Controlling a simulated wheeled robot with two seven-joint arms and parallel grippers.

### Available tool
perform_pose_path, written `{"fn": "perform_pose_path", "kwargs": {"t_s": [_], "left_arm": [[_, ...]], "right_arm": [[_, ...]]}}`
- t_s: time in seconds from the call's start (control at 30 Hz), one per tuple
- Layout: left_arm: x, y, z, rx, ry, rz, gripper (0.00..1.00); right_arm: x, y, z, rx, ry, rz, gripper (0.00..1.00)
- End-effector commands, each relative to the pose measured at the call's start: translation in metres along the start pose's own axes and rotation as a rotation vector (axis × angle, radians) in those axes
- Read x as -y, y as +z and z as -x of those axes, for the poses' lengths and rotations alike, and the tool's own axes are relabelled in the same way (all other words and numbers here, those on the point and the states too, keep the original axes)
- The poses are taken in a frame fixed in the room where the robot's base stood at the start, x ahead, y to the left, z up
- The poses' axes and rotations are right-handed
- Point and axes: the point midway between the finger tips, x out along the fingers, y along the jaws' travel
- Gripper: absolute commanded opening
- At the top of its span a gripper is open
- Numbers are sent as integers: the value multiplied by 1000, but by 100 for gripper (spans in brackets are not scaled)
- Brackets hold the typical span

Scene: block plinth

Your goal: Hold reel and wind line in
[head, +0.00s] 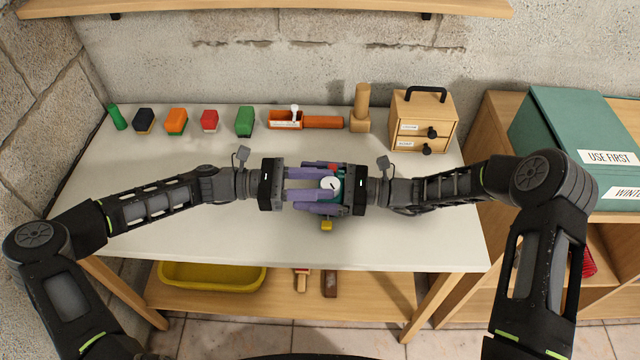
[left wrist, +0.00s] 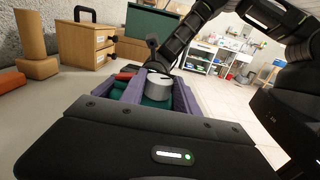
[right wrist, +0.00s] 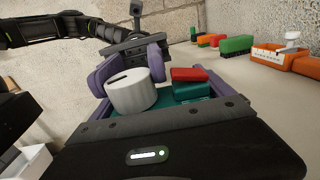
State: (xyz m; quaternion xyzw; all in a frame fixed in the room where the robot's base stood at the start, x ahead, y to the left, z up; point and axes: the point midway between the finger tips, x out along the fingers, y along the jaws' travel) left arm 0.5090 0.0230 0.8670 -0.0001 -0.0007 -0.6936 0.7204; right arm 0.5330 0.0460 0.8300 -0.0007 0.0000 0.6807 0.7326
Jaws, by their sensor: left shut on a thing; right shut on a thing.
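The reel is a teal body (right wrist: 195,92) with a round pale grey knob (head: 330,184) marked by a dark line, and a red block-like part (right wrist: 188,74) at one side. It is held over the middle of the table, between my two facing grippers. My left gripper (head: 316,190) reaches in from the left and its purple fingers are shut on the reel. My right gripper (head: 338,188) comes from the right and is also shut on the reel. The fingers hide much of the body. A small yellow piece (head: 327,225) shows just in front of the reel; any line is too thin to see.
Along the table's back stand a green item (head: 117,117), several coloured blocks, an orange tray (head: 286,120), a wooden post (head: 360,110) and a small drawer box (head: 422,120). A yellow tub (head: 212,275) is on the lower shelf. The table's front left is clear.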

Motion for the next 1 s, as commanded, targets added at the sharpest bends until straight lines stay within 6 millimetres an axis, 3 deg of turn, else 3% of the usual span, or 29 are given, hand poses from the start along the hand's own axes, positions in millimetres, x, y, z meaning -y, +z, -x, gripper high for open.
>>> {"fn": "perform_pose_path", "kwargs": {"t_s": [0.3,0.77,0.8,0.9,1.0], "left_arm": [[-1,-4,-2,-5,-147,1,0],[0,-3,-1,-5,-170,0,0],[0,-3,-1,-5,-169,0,40],[0,-3,-1,-4,-168,0,47],[-1,-2,-1,-3,-166,0,47]], "right_arm": [[0,-3,0,-4,-1,-2,45],[0,-3,0,-4,-1,-2,45],[0,-3,0,-4,-1,-2,45],[0,-3,0,-4,-1,-2,45],[0,-3,0,-4,-1,-2,45]]}}
